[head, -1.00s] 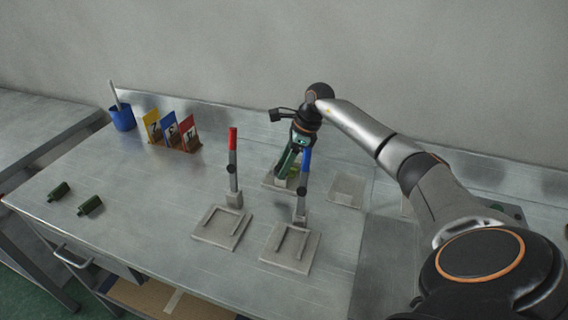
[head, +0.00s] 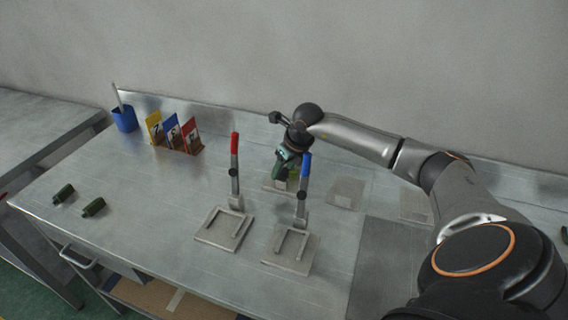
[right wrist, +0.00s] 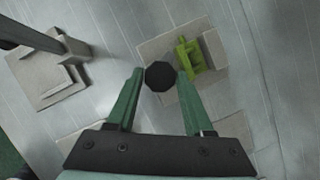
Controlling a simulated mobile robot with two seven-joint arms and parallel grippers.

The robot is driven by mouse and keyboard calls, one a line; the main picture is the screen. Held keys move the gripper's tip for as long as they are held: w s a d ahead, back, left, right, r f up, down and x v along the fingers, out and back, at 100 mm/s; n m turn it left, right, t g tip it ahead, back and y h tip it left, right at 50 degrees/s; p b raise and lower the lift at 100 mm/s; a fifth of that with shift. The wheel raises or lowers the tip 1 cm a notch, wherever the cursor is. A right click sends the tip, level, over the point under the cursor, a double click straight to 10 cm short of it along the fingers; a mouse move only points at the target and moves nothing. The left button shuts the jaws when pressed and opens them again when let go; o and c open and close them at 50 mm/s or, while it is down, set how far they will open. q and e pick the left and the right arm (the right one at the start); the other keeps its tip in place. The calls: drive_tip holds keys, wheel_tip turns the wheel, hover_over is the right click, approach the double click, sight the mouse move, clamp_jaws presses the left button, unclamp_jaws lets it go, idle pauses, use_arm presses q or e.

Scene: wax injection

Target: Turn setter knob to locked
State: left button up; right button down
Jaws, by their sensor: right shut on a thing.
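My right gripper (head: 281,172) is over a grey plate (head: 268,187) behind the blue-handled lever. In the right wrist view, its green fingers (right wrist: 160,76) are shut on a black faceted knob (right wrist: 160,76), one fingertip on each side. A yellow-green part (right wrist: 185,55) and a grey block (right wrist: 213,48) are on the plate next to the knob. In the head view, the gripper hides the knob. I cannot read a locked mark. My left gripper is not in view.
Close by stand a red-handled lever (head: 235,150) and a blue-handled lever (head: 306,166) on grey bases. Flat plate (head: 346,193) lies to the right. Colored cards (head: 173,132), a blue cup (head: 124,119) and two dark green cylinders (head: 94,207) are at left.

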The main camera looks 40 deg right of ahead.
drive_tip(key=m, duration=0.2)
drive_tip(key=m+h, duration=0.1)
drive_tip(key=shift+a+m+b, duration=0.2)
drive_tip(key=shift+m+b, duration=0.15)
drive_tip(key=shift+m, duration=0.05)
drive_tip(key=shift+w+m+g+h+b, duration=0.1)
drive_tip(key=shift+m+g+h+b, duration=0.55)
drive_tip(key=shift+m, duration=1.15)
drive_tip(key=shift+c, duration=1.5)
unclamp_jaws()
drive_tip(key=shift+h, duration=0.25)
drive_tip(key=v, duration=1.2)
drive_tip(key=shift+r+b, duration=0.3)
drive_tip(key=shift+b, duration=0.05)
drive_tip(key=shift+a, duration=0.1)
